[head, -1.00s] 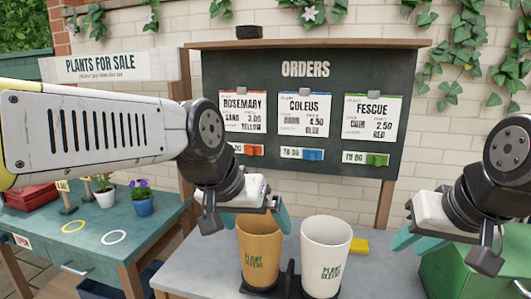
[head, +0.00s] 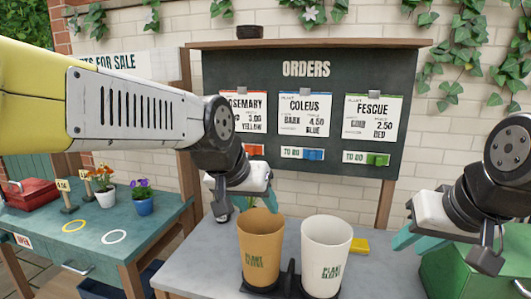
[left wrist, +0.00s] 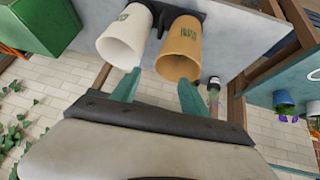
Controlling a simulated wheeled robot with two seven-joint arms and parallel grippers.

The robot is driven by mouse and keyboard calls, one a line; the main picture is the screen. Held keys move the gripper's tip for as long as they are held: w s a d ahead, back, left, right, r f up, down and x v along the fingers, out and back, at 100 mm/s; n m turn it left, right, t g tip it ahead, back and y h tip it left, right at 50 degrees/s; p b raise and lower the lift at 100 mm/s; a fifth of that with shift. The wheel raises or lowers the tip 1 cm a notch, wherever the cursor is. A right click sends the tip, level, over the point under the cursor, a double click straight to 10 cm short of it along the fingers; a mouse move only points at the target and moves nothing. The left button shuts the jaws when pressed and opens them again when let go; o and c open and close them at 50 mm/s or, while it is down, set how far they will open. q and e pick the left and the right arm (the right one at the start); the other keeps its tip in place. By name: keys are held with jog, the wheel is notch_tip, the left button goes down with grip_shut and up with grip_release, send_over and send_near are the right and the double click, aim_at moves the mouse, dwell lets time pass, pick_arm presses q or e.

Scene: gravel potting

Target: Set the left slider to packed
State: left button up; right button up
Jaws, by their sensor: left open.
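The orders board (head: 300,68) hangs on the back wall with three sliders under its cards. The left slider (head: 256,151), red-orange, is under the Rosemary card (head: 248,112); my left arm hides its label and part of its track. The blue slider (head: 313,155) and green slider (head: 377,160) sit at the right of their "to do" labels. My left gripper (head: 252,203) is below the left slider and apart from it, above the brown cup. The left wrist view shows its teal fingers (left wrist: 157,92) spread and empty. My right gripper (head: 425,242) is at the right; its finger gap is unclear.
A brown cup (head: 260,250) and a white cup (head: 326,258) stand in a dark holder on the grey table (head: 200,262). A yellow block (head: 359,247) lies behind them. A green crate (head: 445,275) is at the right. Potted flowers (head: 143,205) stand on the left table.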

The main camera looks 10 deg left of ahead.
pick_arm(q)
jog(key=w+a+t, duration=0.1)
jog(key=w, duration=0.4)
jog(key=w+a+t, duration=0.1)
jog(key=w+a, duration=0.1)
jog(key=w, duration=0.4)
jog(key=w+a+r+t+y, duration=0.1)
jog(key=w, duration=0.5)
jog(key=shift+a+r, duration=0.1)
jog(key=shift+a, duration=0.1)
jog(key=shift+c, duration=0.6)
jog(key=t, duration=0.8)
send_near(250, 151)
jog(key=w, duration=0.2)
jog(key=shift+y, duration=0.3)
jog(key=w, duration=0.7)
jog(key=shift+w+d+r, duration=0.1)
jog(key=shift+w+d, duration=0.25)
grip_shut()
jog(key=shift+a, duration=0.1)
